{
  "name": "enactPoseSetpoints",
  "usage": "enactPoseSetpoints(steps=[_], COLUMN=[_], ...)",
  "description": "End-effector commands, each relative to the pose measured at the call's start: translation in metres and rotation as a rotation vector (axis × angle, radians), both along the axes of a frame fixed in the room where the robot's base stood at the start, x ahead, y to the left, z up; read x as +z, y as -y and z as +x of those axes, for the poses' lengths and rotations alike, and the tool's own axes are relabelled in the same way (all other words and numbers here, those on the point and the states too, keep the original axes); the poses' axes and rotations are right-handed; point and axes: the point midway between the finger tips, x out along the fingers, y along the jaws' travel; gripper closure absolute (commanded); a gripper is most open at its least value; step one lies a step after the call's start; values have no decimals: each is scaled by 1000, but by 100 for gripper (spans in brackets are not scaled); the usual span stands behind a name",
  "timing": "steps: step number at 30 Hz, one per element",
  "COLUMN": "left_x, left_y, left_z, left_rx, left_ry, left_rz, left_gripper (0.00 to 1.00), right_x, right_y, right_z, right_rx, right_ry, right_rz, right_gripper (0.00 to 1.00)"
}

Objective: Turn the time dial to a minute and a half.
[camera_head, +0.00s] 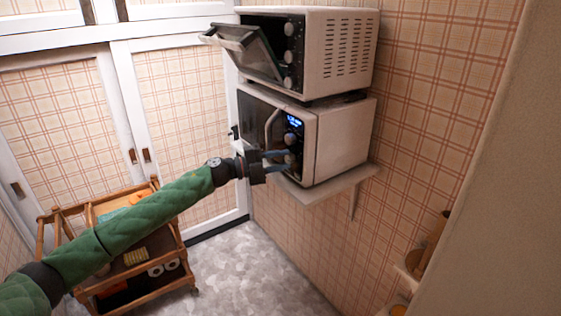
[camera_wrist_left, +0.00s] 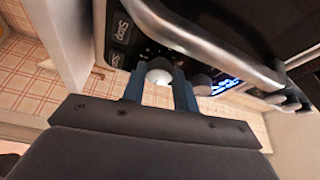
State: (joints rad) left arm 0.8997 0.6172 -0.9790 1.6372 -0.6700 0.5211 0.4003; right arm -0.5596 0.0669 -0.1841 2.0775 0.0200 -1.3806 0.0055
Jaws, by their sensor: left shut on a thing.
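The microwave (camera_head: 341,139) stands on a wall shelf, with a blue lit display (camera_head: 294,122) on its control panel. The display also shows in the left wrist view (camera_wrist_left: 226,86). My left gripper (camera_head: 280,161) reaches the lower part of that panel. In the left wrist view, its two blue fingers (camera_wrist_left: 159,90) are shut on a round pale dial (camera_wrist_left: 159,72). A second knob (camera_wrist_left: 200,84) sits beside it, nearer the display. The digits on the display are too small to read. My right gripper is in neither view.
A toaster oven (camera_head: 345,50) with its door (camera_head: 248,52) hanging partly open stands on top of the microwave. The shelf (camera_head: 325,187) juts from the plaid wall. A wooden cart (camera_head: 140,295) with items stands at lower left. The floor (camera_head: 250,265) below the shelf is clear.

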Motion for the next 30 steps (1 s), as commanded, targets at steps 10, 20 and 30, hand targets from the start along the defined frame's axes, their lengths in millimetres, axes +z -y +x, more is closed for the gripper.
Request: enactPoseSetpoints(steps=[10,20,30], left_x=[-2,-1,-2], left_y=[0,0,-7], left_z=[0,0,-1], left_rx=[0,0,1], left_ry=[8,8,8], left_rz=[8,8,7], left_gripper=[93,49,49], right_x=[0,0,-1], right_y=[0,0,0], right_z=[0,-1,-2], right_rx=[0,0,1], right_ry=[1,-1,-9], right_rz=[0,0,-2], right_gripper=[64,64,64])
